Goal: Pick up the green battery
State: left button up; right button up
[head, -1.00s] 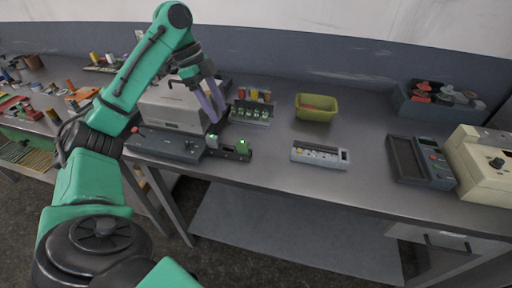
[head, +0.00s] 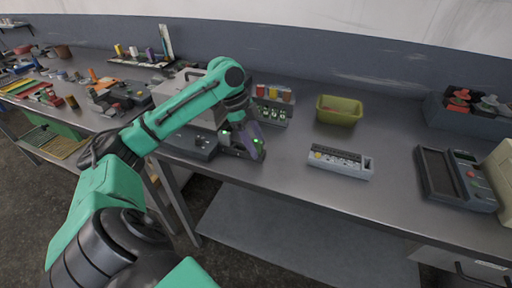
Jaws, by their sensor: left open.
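My left gripper (head: 250,143) is open and points down over the small dark fixture (head: 228,147) near the table's front edge. Its purple-grey fingers cover much of that fixture. Green glows show beside the fingers, and I cannot tell whether a green battery is between them. A grey rack (head: 283,122) with several green-lit slots stands just behind the gripper. Small coloured cylinders, yellow and orange (head: 273,93) among them, stand at the back of the rack. No separate green battery can be made out clearly. My right gripper is not in view.
A grey case (head: 205,114) and a dark flat device (head: 190,142) stand left of the gripper. A grey tray with several round slots (head: 340,161) and an olive bin (head: 339,112) stand to the right. A dark meter (head: 455,178) lies farther right. The table between is clear.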

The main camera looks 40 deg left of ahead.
pick_arm(q)
jog(key=shift+w, duration=0.1)
grip_shut()
jog(key=shift+r, duration=0.15)
